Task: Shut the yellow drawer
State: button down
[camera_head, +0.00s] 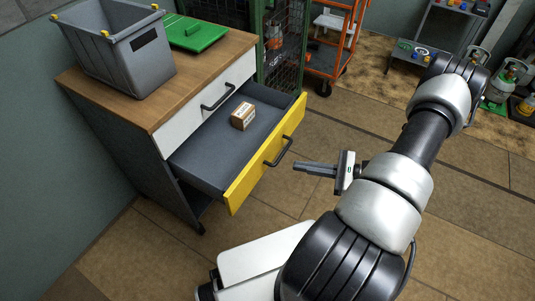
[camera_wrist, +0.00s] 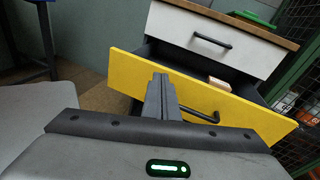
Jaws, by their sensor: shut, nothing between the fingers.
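The yellow drawer (camera_head: 258,165) is pulled out from a cabinet with a wooden top. Its yellow front has a dark bar handle (camera_head: 279,151), and a small brown and white box (camera_head: 243,116) lies inside. My gripper (camera_head: 296,166) is shut and empty, in front of the drawer face near the handle. In the wrist view the shut fingers (camera_wrist: 160,82) overlap the yellow front (camera_wrist: 200,95), left of the handle (camera_wrist: 200,116). I cannot tell whether the fingertips touch it.
A white drawer (camera_head: 190,118) above is shut. A grey bin (camera_head: 122,60) and a green case (camera_head: 194,35) stand on the wooden top (camera_head: 180,92). A green mesh cage (camera_head: 283,45) and an orange cart (camera_head: 335,50) stand behind. The tiled floor in front is clear.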

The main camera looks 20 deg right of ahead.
notch_tip(320, 180, down, 4)
jog(key=s+d+m+t+h, duration=0.1)
jog(key=s+m+t+h, duration=0.1)
jog(key=m+t, duration=0.2)
send_near(260, 156)
jog(key=x, duration=0.6)
jog(key=shift+w+a+f, duration=0.1)
jog(key=shift+w+f, duration=0.1)
jog(key=shift+w, duration=0.05)
jog(key=b+x, duration=0.3)
jog(key=x, duration=2.2)
jog(key=shift+r+b, duration=0.2)
jog(key=shift+b, duration=0.2)
